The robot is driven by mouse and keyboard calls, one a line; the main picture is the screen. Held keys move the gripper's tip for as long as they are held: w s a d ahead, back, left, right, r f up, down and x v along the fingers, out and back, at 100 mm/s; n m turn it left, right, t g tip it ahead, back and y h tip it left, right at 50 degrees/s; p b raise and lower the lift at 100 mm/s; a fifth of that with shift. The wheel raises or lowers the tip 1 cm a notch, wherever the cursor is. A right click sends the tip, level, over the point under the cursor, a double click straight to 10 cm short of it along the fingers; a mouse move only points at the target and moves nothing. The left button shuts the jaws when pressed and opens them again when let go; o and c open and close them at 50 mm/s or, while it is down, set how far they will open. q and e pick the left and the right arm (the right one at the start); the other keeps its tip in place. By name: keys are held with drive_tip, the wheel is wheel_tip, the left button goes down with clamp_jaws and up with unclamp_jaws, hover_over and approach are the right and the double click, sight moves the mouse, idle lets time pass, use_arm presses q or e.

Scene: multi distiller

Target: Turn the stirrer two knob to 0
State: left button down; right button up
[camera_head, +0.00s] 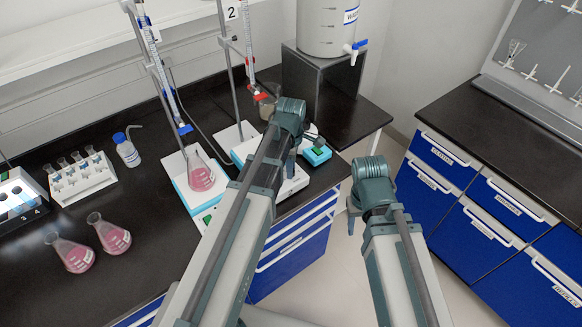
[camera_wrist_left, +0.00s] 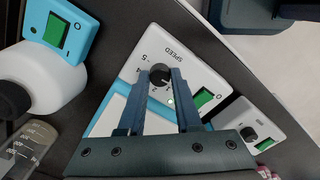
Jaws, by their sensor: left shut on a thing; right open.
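Stirrer two (camera_head: 238,133) is a white and light-blue box on the black bench, under the stand labelled 2. Its black speed knob (camera_wrist_left: 160,75) shows in the left wrist view, with a dial marked SPEED and numbers, 4 and 5 among them, and a green switch (camera_wrist_left: 204,99) beside it. My left gripper (camera_wrist_left: 162,84) is shut on the knob, a finger on each side. In the head view my left arm hides the knob and most of the stirrer's front. My right gripper (camera_head: 351,212) is open and empty, clear of the bench, largely hidden behind its own wrist.
Stirrer one (camera_head: 181,179) stands left with a pink flask (camera_head: 201,176) on it; its knob (camera_wrist_left: 249,134) shows in the wrist view. A small blue box with a green switch (camera_head: 316,154) sits right of my left gripper. Two pink flasks (camera_head: 72,254) stand front left. Floor lies between the benches.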

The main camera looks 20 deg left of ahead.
use_arm(q)
drive_tip(key=shift+n, duration=0.4)
drive_tip(key=c, duration=0.6)
unclamp_jaws()
drive_tip(key=shift+r, duration=0.15)
wheel_tip(320, 180, up, 14)
drive_tip(key=p, duration=1.4)
drive_tip(key=shift+f, duration=0.25)
